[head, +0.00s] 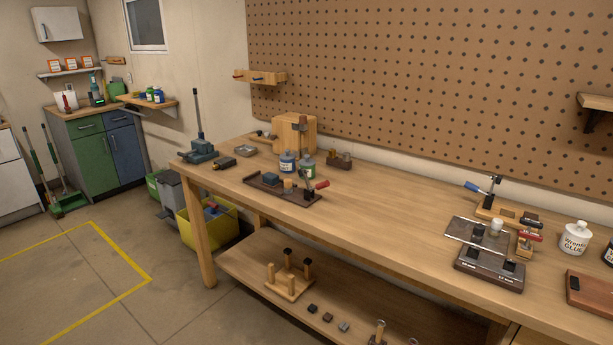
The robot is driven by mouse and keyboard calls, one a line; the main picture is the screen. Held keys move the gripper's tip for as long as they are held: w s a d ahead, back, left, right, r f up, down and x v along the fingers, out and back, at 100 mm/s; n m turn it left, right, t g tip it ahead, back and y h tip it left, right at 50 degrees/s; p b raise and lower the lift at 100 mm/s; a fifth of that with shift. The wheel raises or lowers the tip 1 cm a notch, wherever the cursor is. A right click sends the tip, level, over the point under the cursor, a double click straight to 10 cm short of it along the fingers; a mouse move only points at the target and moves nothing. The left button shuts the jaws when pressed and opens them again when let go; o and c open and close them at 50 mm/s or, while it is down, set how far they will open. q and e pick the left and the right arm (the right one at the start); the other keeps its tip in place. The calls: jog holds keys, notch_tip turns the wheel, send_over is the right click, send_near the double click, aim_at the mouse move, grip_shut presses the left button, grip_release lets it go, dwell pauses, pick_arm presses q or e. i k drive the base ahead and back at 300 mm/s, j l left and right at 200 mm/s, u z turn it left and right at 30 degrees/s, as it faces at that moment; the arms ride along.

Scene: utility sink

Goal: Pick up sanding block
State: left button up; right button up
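No item is clearly labelled as a sanding block. On the workbench (390,215), a dark tray (312,202) holds a small blue block (271,179), a small tan piece (288,186) and a red-handled tool (321,185). The blue block may be the sanding block, but it is too small to be sure. Small dark blocks (327,317) also lie on the lower shelf. Neither of my grippers is in the head view.
Blue (287,162) and green (307,166) jars stand behind the tray. A blue vise (200,152) sits at the bench's left end. Clamps (495,205) and a glue bottle (574,238) stand at right. A yellow bin (225,230) is beside the bench. Floor at left is clear.

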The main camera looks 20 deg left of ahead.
aim_at(271, 179)
jog(key=i+j+z, duration=0.15)
jog(key=j, duration=0.3)
jog(key=i+j+z, duration=0.2)
jog(key=j, duration=0.3)
jog(key=j+z, duration=0.15)
jog(key=j, duration=0.35)
jog(key=i+j+z, duration=0.2)
jog(key=j, duration=0.3)
jog(key=k, duration=0.1)
